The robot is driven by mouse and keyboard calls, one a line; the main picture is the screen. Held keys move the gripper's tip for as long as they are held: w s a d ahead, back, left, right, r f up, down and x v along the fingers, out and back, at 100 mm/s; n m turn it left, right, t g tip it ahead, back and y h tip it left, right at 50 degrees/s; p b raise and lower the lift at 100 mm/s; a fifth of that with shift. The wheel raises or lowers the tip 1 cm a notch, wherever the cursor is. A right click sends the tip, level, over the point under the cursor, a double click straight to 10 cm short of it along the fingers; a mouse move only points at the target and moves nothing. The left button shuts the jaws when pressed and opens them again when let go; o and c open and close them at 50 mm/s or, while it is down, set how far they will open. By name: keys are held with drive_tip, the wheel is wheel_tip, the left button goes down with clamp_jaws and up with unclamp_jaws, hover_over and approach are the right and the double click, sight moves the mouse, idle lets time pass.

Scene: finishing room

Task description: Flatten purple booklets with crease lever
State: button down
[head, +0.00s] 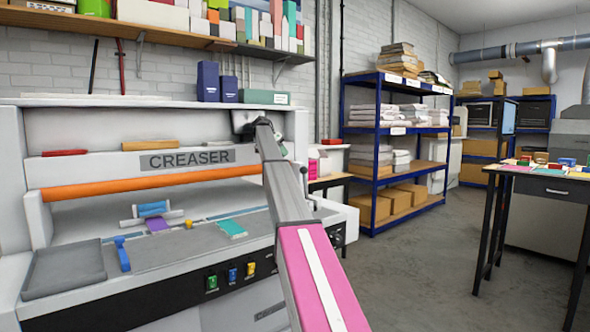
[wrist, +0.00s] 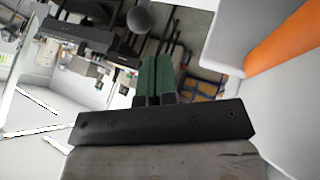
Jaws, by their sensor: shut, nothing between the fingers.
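The grey creaser (head: 190,158) with an orange bar stands at the left in the head view. A purple booklet (head: 158,225) lies on its bed, partly under a blue-and-white piece (head: 153,209). A thin lever with a round knob (head: 304,170) stands at the machine's right end. My arm crosses the machine's right part, and my fingertips cannot be made out in the head view. In the wrist view my gripper (wrist: 157,80) has green fingers, shut and empty. A dark ball (wrist: 139,18) shows beyond them, possibly the lever's knob; the orange bar (wrist: 285,42) is at upper right.
A teal booklet (head: 232,229), a small yellow piece (head: 188,224), a blue handle (head: 123,255) and a grey pad (head: 65,268) are on the creaser. A blue shelf rack (head: 378,130) stands behind. A black-legged table (head: 545,185) is at right. The floor between is clear.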

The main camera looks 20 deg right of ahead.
drive_tip(key=x, duration=1)
idle(0.4)
drive_tip(key=s+d+f+m+t+y, duration=0.1)
drive_tip(key=s+d+t+y, duration=0.1)
drive_tip(key=s+t, duration=0.3)
drive_tip(key=s+d+f+m+t+y, duration=0.2)
drive_tip(key=s+d+t, duration=0.2)
drive_tip(key=s, duration=0.8)
drive_tip(key=shift+s+d+f+t, duration=0.15)
drive_tip(key=shift+s+f+t, duration=0.25)
drive_tip(key=shift+t, duration=0.3)
drive_tip(key=shift+s, duration=0.1)
